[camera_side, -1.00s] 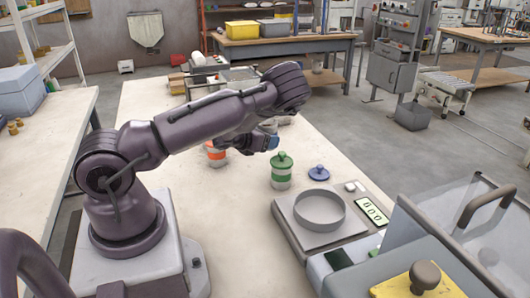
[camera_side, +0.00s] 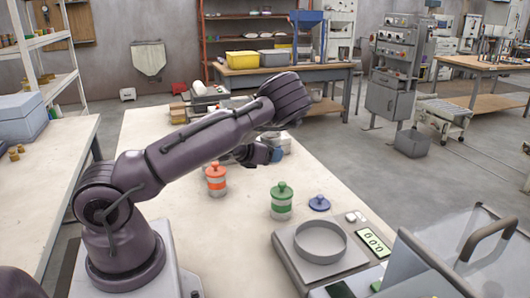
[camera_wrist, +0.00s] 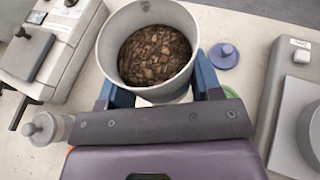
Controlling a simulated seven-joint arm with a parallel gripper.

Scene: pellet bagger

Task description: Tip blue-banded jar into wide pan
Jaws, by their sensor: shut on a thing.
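My gripper (camera_wrist: 160,95) is shut on an open, pale grey jar (camera_wrist: 110,45), which is full of brown pellets in the wrist view. Its band is hidden there; the blue lid (camera_side: 319,203) lies apart on the table and also shows in the wrist view (camera_wrist: 225,54). In the side view my gripper (camera_side: 275,155) is above the table, behind the green-banded jar, and the held jar is mostly hidden. The wide pan (camera_side: 320,254) sits empty on a scale (camera_side: 291,238) at front right; it also shows at the wrist view's right edge (camera_wrist: 291,118).
The orange-banded jar (camera_side: 216,181) and green-banded jar (camera_side: 282,203) stand lidded on the table. The table's front middle is clear.

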